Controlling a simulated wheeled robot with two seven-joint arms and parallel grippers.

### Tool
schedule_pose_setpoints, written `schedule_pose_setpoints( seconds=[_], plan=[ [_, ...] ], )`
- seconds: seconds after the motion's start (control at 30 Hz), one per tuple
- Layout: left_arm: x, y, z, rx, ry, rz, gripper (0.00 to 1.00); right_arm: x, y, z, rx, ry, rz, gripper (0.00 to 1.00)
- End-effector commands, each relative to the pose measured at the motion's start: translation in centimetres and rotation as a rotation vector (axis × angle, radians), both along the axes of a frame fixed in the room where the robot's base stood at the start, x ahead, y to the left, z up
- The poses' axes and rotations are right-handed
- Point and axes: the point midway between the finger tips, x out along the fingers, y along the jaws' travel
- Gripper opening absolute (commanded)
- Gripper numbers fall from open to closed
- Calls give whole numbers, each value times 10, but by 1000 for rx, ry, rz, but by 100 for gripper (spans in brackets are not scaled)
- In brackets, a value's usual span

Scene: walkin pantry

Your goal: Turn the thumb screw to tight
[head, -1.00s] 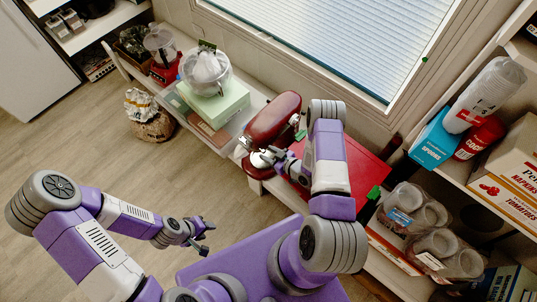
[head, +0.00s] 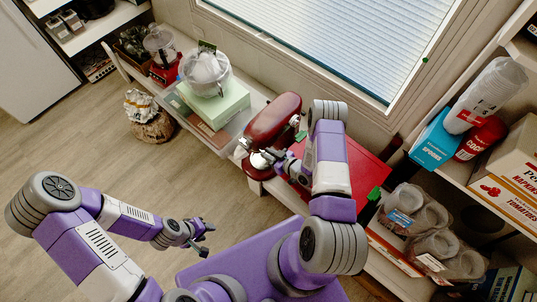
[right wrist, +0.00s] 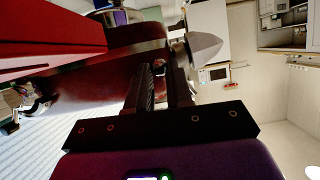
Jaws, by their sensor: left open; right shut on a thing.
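A red stand mixer (head: 272,120) with a silver bowl area stands on the low bench under the window. My right gripper (head: 283,164) is at the mixer's near right side, its arm reaching over from the right. In the right wrist view, the dark red mixer body (right wrist: 100,82) fills the left, and my right gripper's fingers (right wrist: 160,75) point at it, close together. They are shut on a small part that they mostly hide, at the place of the thumb screw. A silver pointed part (right wrist: 203,46) is beside the fingertips. My left gripper (head: 208,237) is open and empty, above the floor.
A red board or box (head: 365,172) lies right of the mixer. Shelves with a blue sponge box (head: 433,140) are at the right.

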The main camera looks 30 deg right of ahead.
Motion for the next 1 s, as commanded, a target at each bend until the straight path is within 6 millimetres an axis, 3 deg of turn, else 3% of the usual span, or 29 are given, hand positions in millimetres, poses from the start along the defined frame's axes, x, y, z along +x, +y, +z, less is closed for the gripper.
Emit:
schedule_pose_setpoints(
  seconds=[0.6,1.0],
  plan=[
    [0,0,-35,0,0,0,43,2,-6,-4,383,157,-2,0],
    [0,0,-47,0,0,0,43,2,-7,-3,522,216,-1,0]
  ],
)
